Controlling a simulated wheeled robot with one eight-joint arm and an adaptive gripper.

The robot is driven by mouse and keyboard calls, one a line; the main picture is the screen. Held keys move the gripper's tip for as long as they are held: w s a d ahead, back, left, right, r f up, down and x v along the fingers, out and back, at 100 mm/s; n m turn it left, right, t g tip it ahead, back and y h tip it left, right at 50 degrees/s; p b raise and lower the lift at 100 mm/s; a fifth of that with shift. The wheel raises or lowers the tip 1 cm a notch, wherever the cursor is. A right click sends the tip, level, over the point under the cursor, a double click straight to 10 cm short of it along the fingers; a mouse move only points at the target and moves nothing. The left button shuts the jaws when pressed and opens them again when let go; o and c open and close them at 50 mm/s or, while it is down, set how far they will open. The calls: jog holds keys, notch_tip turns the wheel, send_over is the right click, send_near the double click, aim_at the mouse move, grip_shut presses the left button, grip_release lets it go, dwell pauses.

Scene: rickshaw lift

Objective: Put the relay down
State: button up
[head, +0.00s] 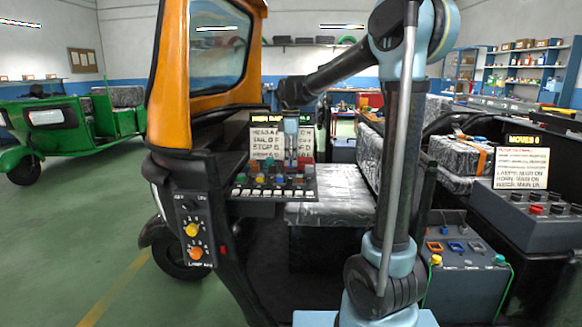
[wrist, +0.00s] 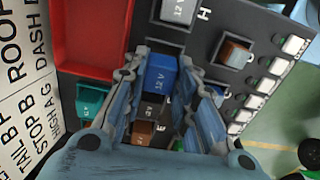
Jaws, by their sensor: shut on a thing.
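My gripper (wrist: 160,68) is shut on a blue relay marked 12 V (wrist: 160,82), which sits between its two ribbed fingers in the wrist view. In the head view my gripper (head: 290,158) points down over the dashboard panel (head: 262,208) of the orange rickshaw. A red tray (wrist: 92,38) lies to the left of the fingers in the wrist view. The frames do not clearly show whether the blue relay touches the panel; its lower end is hidden.
In the wrist view a grey relay (wrist: 178,10), a teal relay (wrist: 90,103) and a copper-coloured relay (wrist: 236,52) stand close around the fingers. White switches (wrist: 268,84) line the panel's right edge. The orange windscreen frame (head: 170,75) rises left of the panel.

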aim_at(291, 158)
notch_tip(291, 158, up, 6)
jog(key=shift+w+r, duration=0.1)
jog(key=shift+r, duration=0.15)
jog(key=w+d, duration=0.3)
jog(key=w, duration=0.6)
jog(key=shift+s+a+f, duration=0.1)
jog(key=shift+s+f, duration=0.05)
jog(key=shift+f, duration=2.05)
jog(key=shift+s+a+f, duration=0.1)
jog(key=shift+f, duration=2.1)
jog(key=shift+f, duration=0.1)
jog(key=o, duration=0.7)
